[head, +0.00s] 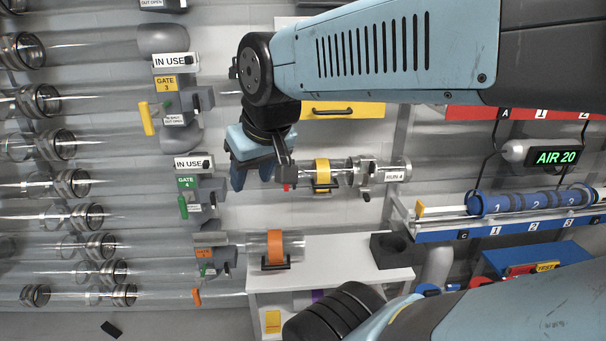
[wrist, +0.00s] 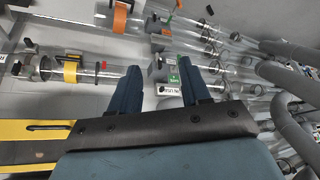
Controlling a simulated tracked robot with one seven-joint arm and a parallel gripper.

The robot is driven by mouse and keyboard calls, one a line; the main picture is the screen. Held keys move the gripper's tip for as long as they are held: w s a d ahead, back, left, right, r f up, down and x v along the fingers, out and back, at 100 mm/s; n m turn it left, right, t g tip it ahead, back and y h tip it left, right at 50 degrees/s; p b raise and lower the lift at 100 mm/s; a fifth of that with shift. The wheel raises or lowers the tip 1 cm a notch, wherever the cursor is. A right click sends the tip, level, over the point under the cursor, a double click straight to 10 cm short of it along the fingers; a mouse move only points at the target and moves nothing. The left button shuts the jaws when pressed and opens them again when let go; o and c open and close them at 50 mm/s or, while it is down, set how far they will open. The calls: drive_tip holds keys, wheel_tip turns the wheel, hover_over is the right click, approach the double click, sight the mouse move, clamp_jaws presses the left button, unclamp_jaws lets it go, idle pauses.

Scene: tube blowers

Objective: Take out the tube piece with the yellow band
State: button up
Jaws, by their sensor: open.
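The clear tube piece with the yellow band (head: 322,172) lies level in the run marked "RUN 4", right of the gate 4 block. A dark handle sits under its band. It also shows in the wrist view, where the yellow band (wrist: 70,68) is left of my fingers. My gripper (head: 252,180) is just left of the tube piece in the head view, fingers pointing down. The gripper is apart from the band.
A tube with an orange band (head: 275,247) rests below, by a white bench (head: 335,250) with a dark block (head: 391,250). Gate 4 (head: 188,183) reads "IN USE". Many clear pipes run along the left. A blue tube (head: 530,202) lies on a rack at right.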

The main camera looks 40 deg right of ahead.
drive_tip(key=w+d+f+t, duration=0.1)
drive_tip(key=w+f, duration=0.3)
drive_tip(key=w, duration=0.7)
drive_tip(key=w+d+f+t, duration=0.15)
drive_tip(key=w+f, duration=0.25)
drive_tip(key=w, duration=0.6)
drive_tip(key=w+d+f+h, duration=0.5)
drive_tip(key=w+d+f, duration=0.3)
drive_tip(key=d+f, duration=0.15)
drive_tip(key=n+g+h, duration=0.2)
drive_tip(key=g+h, duration=0.3)
drive_tip(key=h, duration=0.8)
approach(326, 188)
drive_tip(key=shift+w+d, duration=0.35)
drive_tip(key=shift+d, duration=1.65)
drive_tip(key=shift+w+d, duration=0.35)
drive_tip(key=shift+d, duration=1.65)
drive_tip(key=shift+w+d, duration=0.35)
drive_tip(key=shift+d, duration=1.65)
